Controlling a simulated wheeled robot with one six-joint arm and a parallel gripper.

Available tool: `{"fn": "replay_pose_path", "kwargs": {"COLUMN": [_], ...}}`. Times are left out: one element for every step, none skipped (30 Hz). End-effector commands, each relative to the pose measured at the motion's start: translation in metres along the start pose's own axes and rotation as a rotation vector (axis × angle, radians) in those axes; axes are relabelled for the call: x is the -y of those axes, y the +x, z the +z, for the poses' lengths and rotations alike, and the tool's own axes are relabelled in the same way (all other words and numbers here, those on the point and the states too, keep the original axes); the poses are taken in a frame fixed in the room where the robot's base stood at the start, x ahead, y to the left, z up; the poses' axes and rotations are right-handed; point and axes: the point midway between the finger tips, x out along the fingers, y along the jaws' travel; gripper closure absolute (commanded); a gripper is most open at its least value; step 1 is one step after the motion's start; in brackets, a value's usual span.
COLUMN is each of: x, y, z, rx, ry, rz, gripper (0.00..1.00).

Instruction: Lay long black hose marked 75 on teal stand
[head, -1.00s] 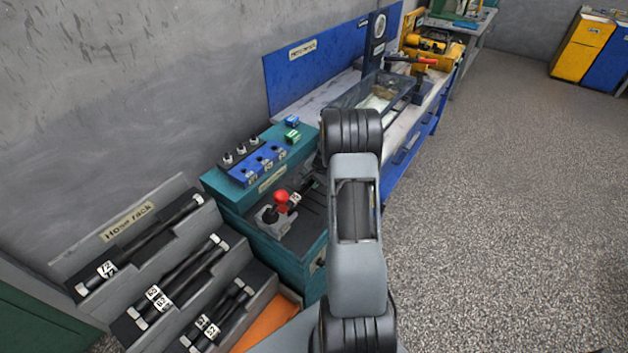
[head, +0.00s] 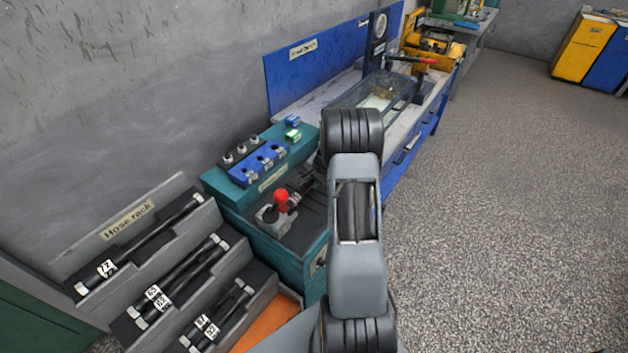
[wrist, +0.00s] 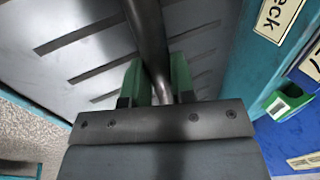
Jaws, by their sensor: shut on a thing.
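My gripper (wrist: 160,78) shows in the wrist view with its green fingers shut on a black hose (wrist: 146,25). The hose runs from the top edge down between the fingers, over a grey slotted surface; I cannot tell whether it touches it. No number shows on the held hose. The teal stand (head: 304,266) is left of my arm in the head view, and its teal side (wrist: 232,62) lies right of the gripper in the wrist view. My arm hides most of the gripper in the head view.
A red-knobbed lever (head: 281,201) rises from the stand. A blue block with sockets (head: 262,166) and a green part (head: 292,135) sit along its back. The hose rack (head: 127,222) with several hoses stands at left. A blue bench (head: 408,150) lies beyond; open floor is at right.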

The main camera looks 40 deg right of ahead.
Motion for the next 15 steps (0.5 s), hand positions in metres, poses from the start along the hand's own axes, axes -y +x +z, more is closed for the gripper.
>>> {"fn": "replay_pose_path", "kwargs": {"x": [0.0006,0.0005,0.0004,0.0004,0.0003,0.0001,-0.0001,-0.0003,-0.0005,-0.0007,-0.0009,-0.0012,-0.0015,-0.0017,-0.0020], "y": [-0.0005,-0.0003,-0.0001,0.0002,0.0004,0.0009,0.0013,0.0018,0.0025,0.0030,0.0036,0.0044,0.0050,0.0055,0.0063], "z": [-0.0003,-0.0003,-0.0003,-0.0003,-0.0003,-0.0003,-0.0003,-0.0003,-0.0003,-0.0003,-0.0003,-0.0003,-0.0003,-0.0003,-0.0003], "rx": [-0.001,-0.001,-0.001,-0.001,-0.001,-0.001,-0.001,-0.001,-0.001,-0.001,-0.001,-0.001,-0.001,-0.001,-0.001], "ry": [0.000,0.000,0.000,0.000,0.000,0.000,0.000,0.000,0.000,0.000,0.000,-0.001,0.000,0.000,0.000], "rz": [-0.001,-0.001,-0.001,-0.001,-0.001,-0.001,-0.001,-0.001,-0.001,-0.001,-0.001,-0.001,-0.001,-0.001,-0.001], "gripper": [1.00,1.00,1.00,1.00,1.00,1.00,1.00,1.00,1.00,1.00,1.00,1.00,1.00,1.00,1.00]}}
